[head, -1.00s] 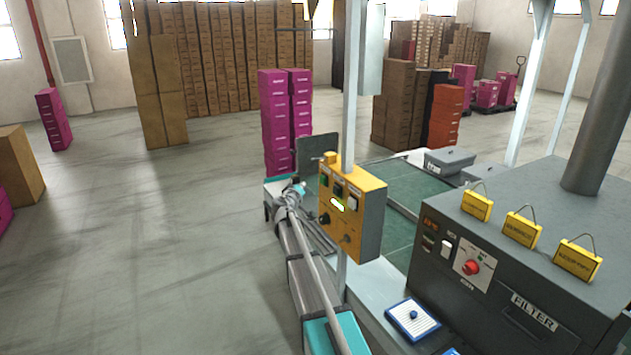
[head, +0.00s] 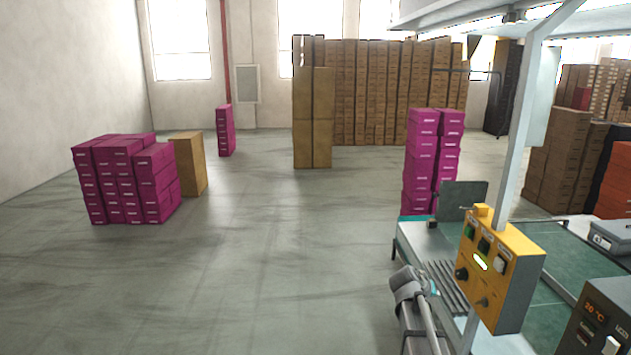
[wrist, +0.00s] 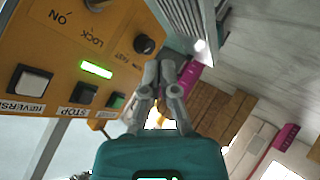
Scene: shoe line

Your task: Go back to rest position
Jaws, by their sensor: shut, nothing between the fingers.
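My gripper (wrist: 162,72) is in the wrist view, its two grey fingers reaching up from the teal body. Its fingertips are together with nothing between them. The yellow control box (wrist: 60,50) fills the left of that view, with a lit green strip, a black knob and white, black and green buttons. The fingers are in front of its right edge; I cannot tell the exact gap. In the head view the same yellow box (head: 510,262) hangs on a white post, and my grey arm runs up beside it at lower right. The fingers cannot be made out there.
The conveyor frame (head: 410,232) and its post (head: 513,130) stand at right. A dark machine (head: 606,312) is at the right edge. Pink box stacks (head: 125,180) stand at left, with brown stacks (head: 390,95) behind.

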